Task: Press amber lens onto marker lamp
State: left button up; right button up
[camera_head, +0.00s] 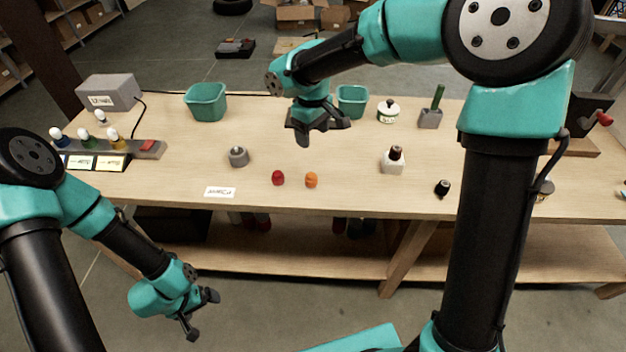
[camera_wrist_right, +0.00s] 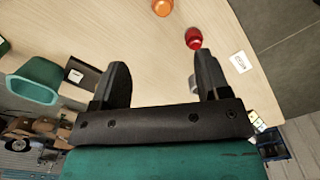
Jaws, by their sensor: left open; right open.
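The amber lens (camera_head: 311,180) is a small orange dome on the bench near its front edge. It also shows at the top of the right wrist view (camera_wrist_right: 162,7). A short grey cylinder (camera_head: 238,156), which looks like the marker lamp base, stands on the bench left of and behind the lens. In the wrist view it is mostly hidden by a finger. My right gripper (camera_head: 316,130) is open and empty above the bench, behind the lens. Its spread fingers show in the wrist view (camera_wrist_right: 160,68). My left gripper (camera_head: 203,314) is open and empty, low in front of the bench.
A red lens (camera_head: 278,178) sits just left of the amber one. A white card (camera_head: 220,192) lies at the front edge. Teal bins (camera_head: 206,101) (camera_head: 353,100) stand behind. A white bottle (camera_head: 393,161) and a black-capped item (camera_head: 442,188) stand to the right.

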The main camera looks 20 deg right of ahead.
aim_at(311, 175)
notch_tip(311, 175, down, 12)
jog(key=shift+f, duration=0.1)
dwell(0.5)
jog(key=shift+s+a+f, duration=0.15)
jog(key=shift+f, duration=2.5)
jog(key=c, duration=1)
jog(key=shift+o, duration=0.2)
jog(key=shift+r, duration=0.15)
